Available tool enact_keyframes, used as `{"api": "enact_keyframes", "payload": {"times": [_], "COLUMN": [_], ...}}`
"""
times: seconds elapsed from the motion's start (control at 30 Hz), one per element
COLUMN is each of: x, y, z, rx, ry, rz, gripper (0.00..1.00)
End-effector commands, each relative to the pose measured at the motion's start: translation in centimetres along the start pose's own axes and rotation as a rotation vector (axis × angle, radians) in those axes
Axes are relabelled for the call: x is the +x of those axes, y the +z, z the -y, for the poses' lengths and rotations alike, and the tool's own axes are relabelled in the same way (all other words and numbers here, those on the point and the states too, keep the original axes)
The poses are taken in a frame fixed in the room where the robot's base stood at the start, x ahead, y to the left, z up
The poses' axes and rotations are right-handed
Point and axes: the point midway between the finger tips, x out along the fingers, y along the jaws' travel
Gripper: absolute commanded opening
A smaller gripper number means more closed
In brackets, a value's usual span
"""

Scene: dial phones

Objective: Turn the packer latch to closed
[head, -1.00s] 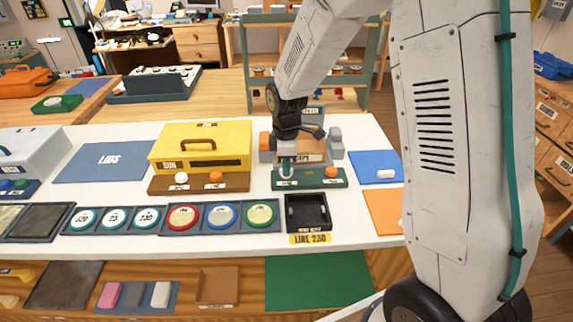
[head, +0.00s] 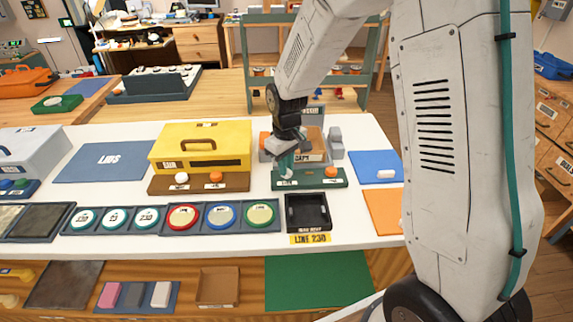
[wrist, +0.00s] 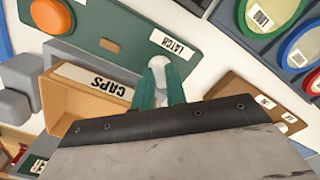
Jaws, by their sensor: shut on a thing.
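The packer (head: 318,183) has a green base plate and stands near the back right of the white table, with a bin marked CAPS (head: 313,157) behind the plate. In the wrist view the plate (wrist: 112,22) carries a label reading LATCH. The pale latch (wrist: 158,62) sits beside that label, between my teal fingertips. My gripper (head: 287,170) is shut on it from above; it also shows in the wrist view (wrist: 161,84). The fingers hide most of the latch, so its exact angle is unclear. An orange button (head: 330,172) is at the plate's right.
A yellow box (head: 200,145) on a brown base stands left of the packer. A black tray (head: 307,211) lies in front, beside round coloured dials (head: 221,215). Grey blocks (head: 336,145) are close behind on the right. A blue mat (head: 375,168) lies further right.

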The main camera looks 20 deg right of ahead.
Motion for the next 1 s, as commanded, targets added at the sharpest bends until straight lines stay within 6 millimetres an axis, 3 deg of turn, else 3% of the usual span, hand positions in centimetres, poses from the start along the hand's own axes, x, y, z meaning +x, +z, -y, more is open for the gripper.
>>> {"api": "enact_keyframes", "payload": {"times": [0.6, 1.0], "x": [-0.08, -0.08], "y": [-0.07, -0.08], "z": [-0.03, -0.04], "rx": [0.544, 0.723], "ry": [0.000, 0.000], "rz": [-0.002, -0.003], "gripper": [0.00, 0.00]}}
